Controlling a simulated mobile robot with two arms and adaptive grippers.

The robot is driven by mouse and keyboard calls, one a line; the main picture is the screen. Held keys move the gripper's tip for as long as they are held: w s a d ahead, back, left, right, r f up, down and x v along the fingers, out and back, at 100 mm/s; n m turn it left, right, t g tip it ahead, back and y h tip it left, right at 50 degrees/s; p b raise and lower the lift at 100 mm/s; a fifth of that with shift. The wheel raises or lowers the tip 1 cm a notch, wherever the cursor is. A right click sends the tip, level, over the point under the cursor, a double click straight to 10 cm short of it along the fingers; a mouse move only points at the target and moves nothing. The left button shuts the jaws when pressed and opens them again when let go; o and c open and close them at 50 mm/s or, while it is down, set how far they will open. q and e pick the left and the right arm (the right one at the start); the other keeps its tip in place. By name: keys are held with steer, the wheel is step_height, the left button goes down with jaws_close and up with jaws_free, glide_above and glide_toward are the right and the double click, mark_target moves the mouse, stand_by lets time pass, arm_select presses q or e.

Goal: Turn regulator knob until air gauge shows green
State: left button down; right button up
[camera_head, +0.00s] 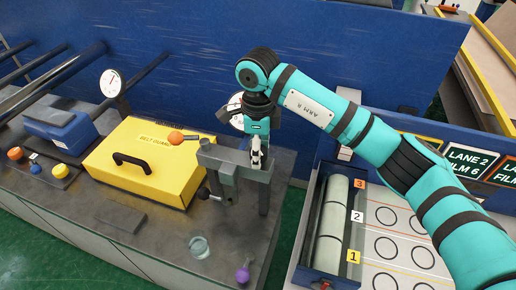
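A round white gauge (111,83) with a red needle stands at the back left. A second white dial (237,121) is mostly hidden behind my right wrist; its reading cannot be seen. Several knobs are in view: an orange ball (175,137) by the grey frame, a small black knob (203,193) at the frame's left side, and a purple knob (243,275) at the front. I cannot tell which is the regulator knob. My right gripper (257,160) points down at the top of the grey frame (235,163); its fingers are too small to judge. My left gripper is out of view.
A yellow belt guard box (140,160) with a black handle covers the middle of the bench. A glass-like ring (199,247) lies in front. A blue tray (325,275) of pale wrapped rolls (332,220) stands right. A blue wall (190,50) runs behind.

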steer(key=c, duration=0.8)
